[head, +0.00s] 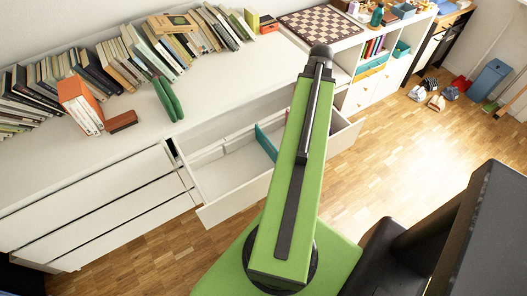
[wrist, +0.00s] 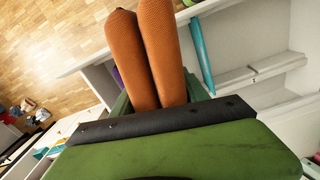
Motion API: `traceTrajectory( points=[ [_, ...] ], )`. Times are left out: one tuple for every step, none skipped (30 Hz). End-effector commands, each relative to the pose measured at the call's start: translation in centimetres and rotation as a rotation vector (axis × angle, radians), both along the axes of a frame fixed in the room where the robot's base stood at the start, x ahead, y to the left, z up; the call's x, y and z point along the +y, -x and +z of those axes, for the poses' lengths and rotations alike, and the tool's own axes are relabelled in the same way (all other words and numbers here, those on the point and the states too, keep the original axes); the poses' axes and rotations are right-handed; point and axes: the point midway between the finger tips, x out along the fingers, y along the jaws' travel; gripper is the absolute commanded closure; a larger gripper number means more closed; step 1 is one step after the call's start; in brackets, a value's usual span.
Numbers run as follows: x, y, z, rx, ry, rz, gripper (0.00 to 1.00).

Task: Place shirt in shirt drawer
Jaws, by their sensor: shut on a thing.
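An open white drawer (head: 236,205) sticks out of a white dresser (head: 90,198). Its inside is split into compartments, with a teal divider (head: 266,143) that also shows in the wrist view (wrist: 201,50). My gripper (wrist: 138,14) has two orange textured fingers close together over the drawer's outer wall (wrist: 85,66). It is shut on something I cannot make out. In the head view my green arm hides the gripper and part of the drawer. A small purple piece (wrist: 117,75) shows beside the fingers. I cannot make out a shirt in either view.
Shoes (head: 436,102) and a blue bin (head: 489,80) stand on the wooden floor at right. The floor before the drawer's right end is clear.

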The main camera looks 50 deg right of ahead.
Motion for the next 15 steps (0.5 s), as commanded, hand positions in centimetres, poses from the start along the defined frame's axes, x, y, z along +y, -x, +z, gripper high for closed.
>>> traceTrajectory(
  points=[
    [0.0,-1.3,-5.2,0.0,0.0,0.027,0.94],
    [0.0,-1.9,-6.5,0.0,0.0,0.041,0.94],
    [0.2,-2.8,-8.1,0.0,0.0,0.061,0.94],
    [0.3,-3.4,-9.3,0.0,0.0,0.075,0.94],
    [0.4,-4.0,-10.3,0.0,0.0,0.088,0.94],
    [0.5,-4.7,-11.5,0.0,0.0,0.106,0.94],
    [0.6,-5.1,-12.3,0.0,0.0,0.116,0.94],
    [0.7,-5.6,-13.0,0.0,0.0,0.126,0.94],
    [0.8,-6.1,-13.7,0.0,0.0,0.138,0.94],
    [0.9,-6.4,-14.2,0.0,0.0,0.145,0.94],
    [1.0,-6.6,-14.5,0.0,0.0,0.151,0.94],
    [1.1,-6.9,-14.8,0.0,0.0,0.157,0.94],
    [1.1,-7.0,-14.9,0.0,0.0,0.161,0.94],
    [1.2,-7.1,-15.0,0.0,0.0,0.163,0.94],
    [1.2,-7.2,-15.0,0.0,0.0,0.166,0.94]
  ],
)
